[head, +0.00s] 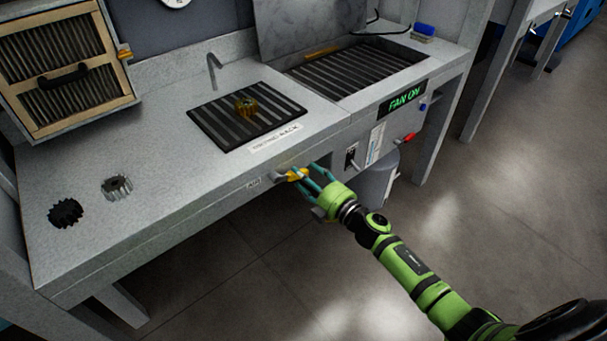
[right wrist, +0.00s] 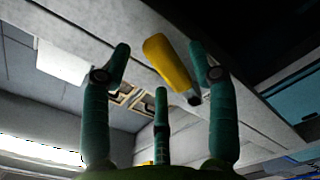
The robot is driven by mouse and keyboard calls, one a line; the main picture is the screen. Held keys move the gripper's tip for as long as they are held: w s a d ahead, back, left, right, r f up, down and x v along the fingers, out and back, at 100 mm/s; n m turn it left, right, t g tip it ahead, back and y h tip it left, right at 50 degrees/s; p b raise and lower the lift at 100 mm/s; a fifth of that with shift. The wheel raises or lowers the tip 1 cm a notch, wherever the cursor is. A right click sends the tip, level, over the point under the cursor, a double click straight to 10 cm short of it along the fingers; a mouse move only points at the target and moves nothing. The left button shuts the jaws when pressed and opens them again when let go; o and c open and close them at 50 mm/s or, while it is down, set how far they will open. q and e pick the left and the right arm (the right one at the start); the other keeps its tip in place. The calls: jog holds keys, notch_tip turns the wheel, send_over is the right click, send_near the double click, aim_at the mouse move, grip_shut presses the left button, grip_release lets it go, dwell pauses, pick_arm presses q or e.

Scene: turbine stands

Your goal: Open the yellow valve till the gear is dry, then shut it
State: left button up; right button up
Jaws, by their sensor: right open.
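The yellow valve (head: 296,174) sits on the front face of the bench, beside the AIR label. In the right wrist view its yellow handle (right wrist: 167,62) lies slanted between my fingers. My right gripper (head: 304,178) is open around the valve handle; I cannot tell whether a finger touches it. A brass-coloured gear (head: 246,106) stands on the dark slatted drying rack (head: 218,130), below a thin bent nozzle (head: 213,70). I cannot tell whether the gear is wet. My left gripper is not in view.
A dark gear (head: 66,213) and a grey gear (head: 117,186) lie on the bench top at left. A lit FAN ON sign (head: 404,97), a switch (head: 351,156) and a red handle (head: 405,139) are on the front to the right. A grey bin (head: 377,182) stands below.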

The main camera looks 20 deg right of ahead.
jog(key=shift+w+a, duration=0.2)
jog(key=shift+w, duration=0.4)
grip_shut()
